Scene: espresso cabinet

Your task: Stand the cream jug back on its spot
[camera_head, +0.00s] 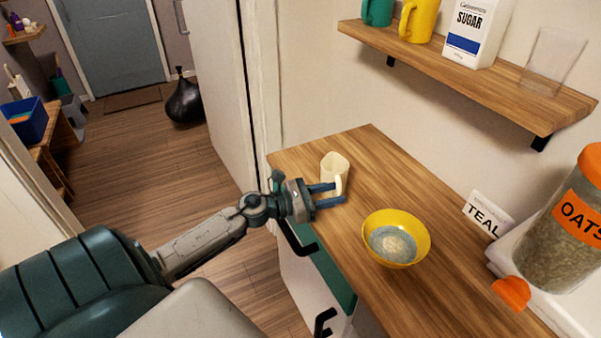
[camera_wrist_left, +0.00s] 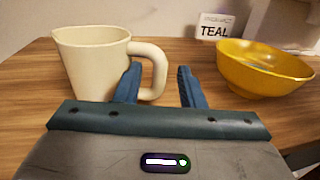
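The cream jug (camera_head: 333,167) stands upright on the wooden counter (camera_head: 400,170), near its far left corner. In the left wrist view the jug (camera_wrist_left: 92,65) is at left with its handle (camera_wrist_left: 160,62) toward the right. My left gripper (camera_head: 341,194) is at the handle, its blue fingers apart. In the wrist view, the handle's outer bar shows between the fingertips (camera_wrist_left: 159,72), with a gap to the right finger. The left finger overlaps the handle; I cannot tell whether it touches. My right gripper is not in view.
A TEAL card (camera_head: 487,214) and an oats jar (camera_head: 567,225) are at right. A shelf (camera_head: 480,85) with mugs, sugar and a glass hangs above. The counter behind the bowl is clear.

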